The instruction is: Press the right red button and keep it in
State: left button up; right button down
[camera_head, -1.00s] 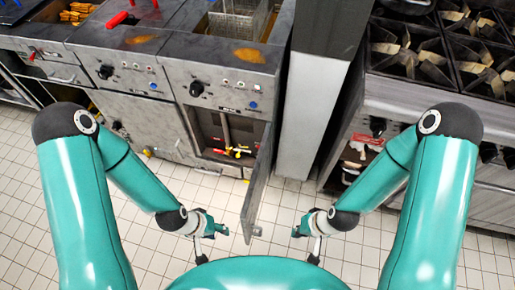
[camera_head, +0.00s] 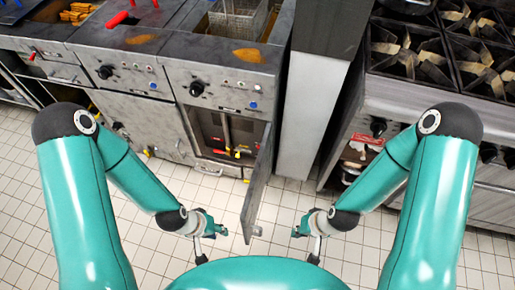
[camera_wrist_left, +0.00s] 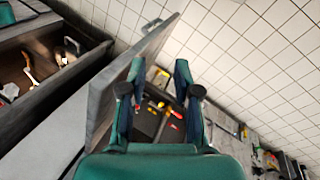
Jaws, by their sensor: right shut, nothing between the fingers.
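The right fryer's control panel (camera_head: 215,92) carries a black knob (camera_head: 196,89), a row of small round buttons or lights (camera_head: 240,85) with a reddish tint, and a blue button (camera_head: 253,105). They are too small for me to tell which is the right red button. My left gripper (camera_head: 217,228) is low in front of the fryer, left of its open door, touching no button. In the left wrist view its two fingers (camera_wrist_left: 158,95) stand apart with nothing held between them. My right gripper (camera_head: 300,230) is shut and empty, right of the door, away from the panel.
The open cabinet door (camera_head: 257,190) juts out between my grippers. Red and yellow valve handles (camera_head: 232,152) show inside the cabinet. A grey pillar (camera_head: 308,110) stands right of the fryer, then a stove (camera_head: 440,105). Tiled floor (camera_head: 180,262) is clear below.

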pick_arm(q)
grip_shut()
jog(key=shift+s, duration=0.1)
dwell(1.0)
